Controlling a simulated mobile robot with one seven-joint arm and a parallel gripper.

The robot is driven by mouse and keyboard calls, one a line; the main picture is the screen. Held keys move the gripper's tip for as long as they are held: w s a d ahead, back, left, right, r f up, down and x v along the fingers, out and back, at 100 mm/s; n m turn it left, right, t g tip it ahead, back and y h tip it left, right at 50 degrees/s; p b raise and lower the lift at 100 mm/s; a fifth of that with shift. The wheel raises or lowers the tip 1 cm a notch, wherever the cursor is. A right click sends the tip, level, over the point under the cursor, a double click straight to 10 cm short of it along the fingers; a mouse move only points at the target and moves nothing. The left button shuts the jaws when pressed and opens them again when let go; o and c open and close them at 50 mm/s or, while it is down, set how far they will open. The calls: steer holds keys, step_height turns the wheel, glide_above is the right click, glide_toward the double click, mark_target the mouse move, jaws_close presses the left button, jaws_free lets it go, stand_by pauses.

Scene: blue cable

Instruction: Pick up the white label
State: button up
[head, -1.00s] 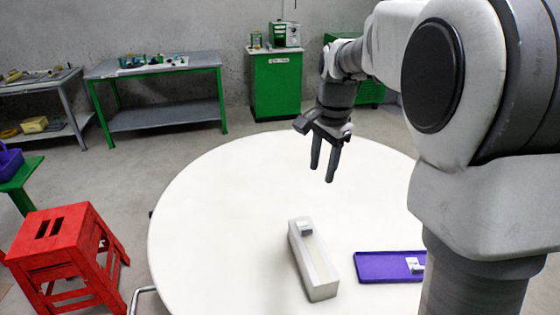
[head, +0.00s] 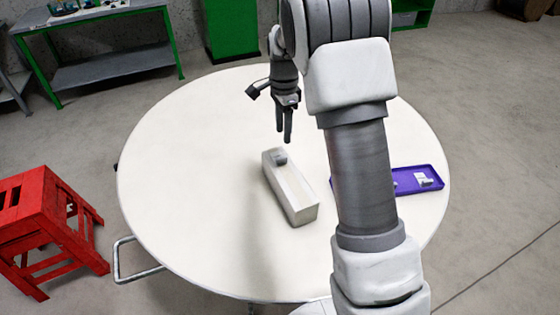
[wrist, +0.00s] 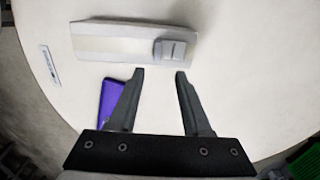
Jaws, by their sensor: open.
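My gripper (head: 284,137) is open and empty, pointing down above the table beside the far end of a long white box. In the wrist view its fingers (wrist: 160,73) are spread, with bare table between the tips. A small white piece (head: 425,178) with a dark grey part lies in the purple tray at the right. It may be the white label, but I cannot read it. A pale strip with dark marks (wrist: 49,66) shows at the left of the wrist view; I cannot tell what it is.
The white box (head: 292,190) carries a small grey block (head: 280,157) at its far end. The purple tray (head: 405,190) is partly behind my arm. The round white table (head: 190,190) is clear on its left. A red stool (head: 40,230) stands beside it.

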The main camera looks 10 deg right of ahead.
mark_target(282, 157)
step_height(282, 157, down, 4)
steer(key=f, duration=0.1)
steer(key=f+b, duration=0.1)
steer(key=f, duration=0.3)
steer(key=shift+s+a, duration=0.3)
steer(key=shift+s, duration=0.05)
jaws_close()
